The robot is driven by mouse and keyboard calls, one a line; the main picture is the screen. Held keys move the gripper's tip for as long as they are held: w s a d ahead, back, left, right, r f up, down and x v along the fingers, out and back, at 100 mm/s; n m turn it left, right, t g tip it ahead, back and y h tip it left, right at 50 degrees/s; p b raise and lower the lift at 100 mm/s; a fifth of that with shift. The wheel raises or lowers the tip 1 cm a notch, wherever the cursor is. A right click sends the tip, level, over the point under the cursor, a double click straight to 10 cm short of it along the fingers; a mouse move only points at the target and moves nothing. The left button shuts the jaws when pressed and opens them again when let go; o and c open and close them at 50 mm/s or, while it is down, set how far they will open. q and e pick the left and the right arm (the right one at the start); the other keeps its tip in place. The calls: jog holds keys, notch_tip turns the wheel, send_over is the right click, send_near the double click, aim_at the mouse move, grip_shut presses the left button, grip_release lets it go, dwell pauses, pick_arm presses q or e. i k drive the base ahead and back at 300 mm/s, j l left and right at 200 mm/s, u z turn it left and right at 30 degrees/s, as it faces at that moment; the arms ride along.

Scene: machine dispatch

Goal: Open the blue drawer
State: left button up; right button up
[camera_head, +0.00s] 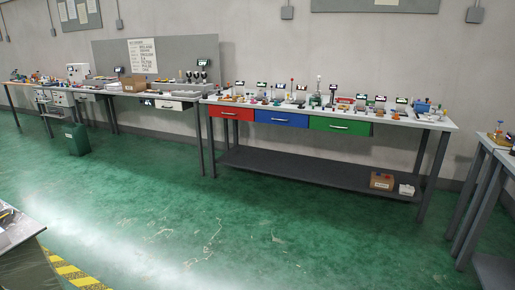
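The blue drawer (281,119) is in the middle of a row of three under the long workbench, across the room. It looks shut, with a light handle on its front. A red drawer (231,113) is to its left and a green drawer (340,125) to its right; both look shut. Neither of my grippers shows in the head view.
Small parts crowd the workbench top (425,119). Its lower shelf (300,167) bears a cardboard box (382,181). A dark green bin (77,139) stands at left. A table corner (17,228) is near at left. The green floor (230,230) before the bench is clear.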

aim_at(300, 120)
jog(key=i+j+u, duration=0.2)
jog(key=i+u, duration=0.15)
jog(key=i, duration=0.8)
jog(key=i+u, duration=0.3)
jog(key=i, duration=0.8)
jog(key=i+z, duration=0.2)
jog(key=i, duration=0.55)
jog(key=i+z, duration=0.25)
jog(key=i, duration=0.45)
jog(key=i+j+z, duration=0.2)
jog(key=i, duration=0.55)
